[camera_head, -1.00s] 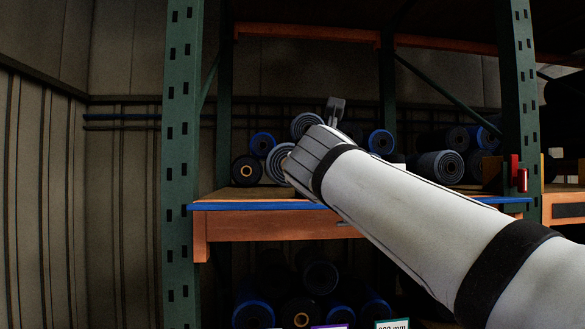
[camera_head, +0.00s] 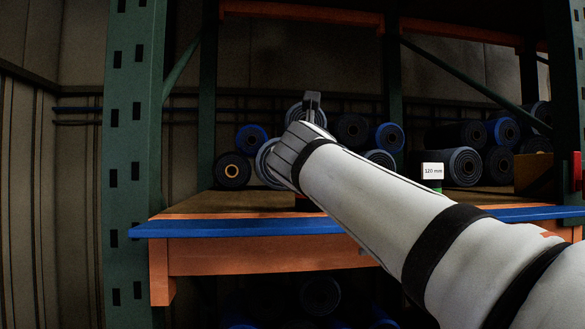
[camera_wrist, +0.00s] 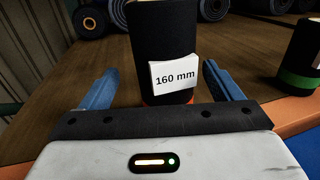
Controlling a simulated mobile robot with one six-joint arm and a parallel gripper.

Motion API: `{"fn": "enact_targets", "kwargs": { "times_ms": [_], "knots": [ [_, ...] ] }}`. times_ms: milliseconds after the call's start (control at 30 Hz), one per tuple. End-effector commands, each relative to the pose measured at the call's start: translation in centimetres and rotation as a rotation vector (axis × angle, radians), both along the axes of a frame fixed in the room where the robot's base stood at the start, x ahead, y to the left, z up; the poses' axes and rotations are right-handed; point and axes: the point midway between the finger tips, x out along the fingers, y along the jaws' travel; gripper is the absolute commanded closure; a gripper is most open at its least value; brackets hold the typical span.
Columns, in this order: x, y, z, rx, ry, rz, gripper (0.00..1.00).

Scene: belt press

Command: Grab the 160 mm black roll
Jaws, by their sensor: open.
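The black roll (camera_wrist: 163,32) stands upright in the wrist view, with a white "160 mm" label (camera_wrist: 174,76) on its front and an orange band at its foot. My gripper (camera_wrist: 158,80) is open. Its two blue fingers are on either side of the lower roll, with a visible gap on each side. The roll's top is cut off by the picture edge, and the gripper's body covers the front of its foot. In the head view my gripper (camera_head: 312,101) and arm hide most of this roll.
Another upright black roll with a green band (camera_wrist: 300,60) stands to the right; a "120 mm" label (camera_head: 432,171) shows there in the head view. Several rolls (camera_head: 352,130) lie stacked at the back. The shelf's blue front edge (camera_head: 215,228) and green upright (camera_head: 127,150) bound the left.

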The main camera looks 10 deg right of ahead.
Motion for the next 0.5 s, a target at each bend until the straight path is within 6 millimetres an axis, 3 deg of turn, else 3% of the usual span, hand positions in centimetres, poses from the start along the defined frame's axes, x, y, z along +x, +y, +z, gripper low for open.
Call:
{"fn": "enact_targets", "kwargs": {
  "times_ms": [300,500],
  "knots": [
    [4.2,-1.7,-0.2,0.000,0.002,-0.002,0.15],
    [5.3,-2.0,-0.3,0.001,0.000,-0.001,0.15]
  ]
}}
